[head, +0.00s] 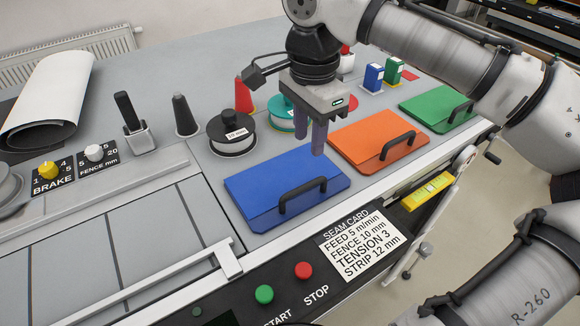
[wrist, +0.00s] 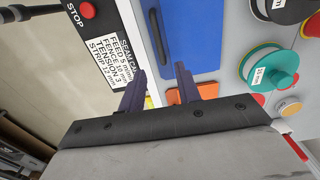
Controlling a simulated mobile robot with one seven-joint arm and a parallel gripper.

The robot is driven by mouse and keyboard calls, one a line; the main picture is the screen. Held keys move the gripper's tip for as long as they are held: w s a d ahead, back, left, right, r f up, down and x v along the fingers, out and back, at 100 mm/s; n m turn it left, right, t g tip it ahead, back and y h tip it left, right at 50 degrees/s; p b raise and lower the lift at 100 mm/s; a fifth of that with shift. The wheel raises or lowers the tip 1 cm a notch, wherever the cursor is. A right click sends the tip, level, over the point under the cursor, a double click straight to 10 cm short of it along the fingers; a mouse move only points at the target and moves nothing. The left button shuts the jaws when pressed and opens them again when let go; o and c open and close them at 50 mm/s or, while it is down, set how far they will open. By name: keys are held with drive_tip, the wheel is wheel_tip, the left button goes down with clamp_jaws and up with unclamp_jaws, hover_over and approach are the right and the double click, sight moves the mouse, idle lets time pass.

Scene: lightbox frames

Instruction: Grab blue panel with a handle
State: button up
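The blue panel (head: 275,180) lies flat on the grey machine top, with a black bar handle (head: 303,194) along its front side. The panel also shows in the wrist view (wrist: 192,40), with its handle (wrist: 158,35) at its left side. My gripper (head: 318,145) is above the machine top, near the right back corner of the blue panel and apart from it. In the wrist view its two purple fingers (wrist: 160,85) are spread with nothing between them. The orange panel (head: 375,138) lies to the right of the blue one.
A green panel (head: 437,105) lies farther right. Black (head: 232,130) and teal (head: 283,112) spools stand behind the panels. Green START (head: 264,294) and red STOP (head: 303,270) buttons and a seam card (head: 358,243) are on the front edge.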

hover_over(304, 186)
drive_tip(key=f+p, duration=0.1)
drive_tip(key=f, duration=0.6)
drive_tip(key=shift+d, duration=0.2)
drive_tip(key=shift+a+f+p, duration=0.2)
drive_tip(key=shift+f+p, duration=0.55)
drive_tip(key=shift+f, duration=2.45)
clamp_jaws()
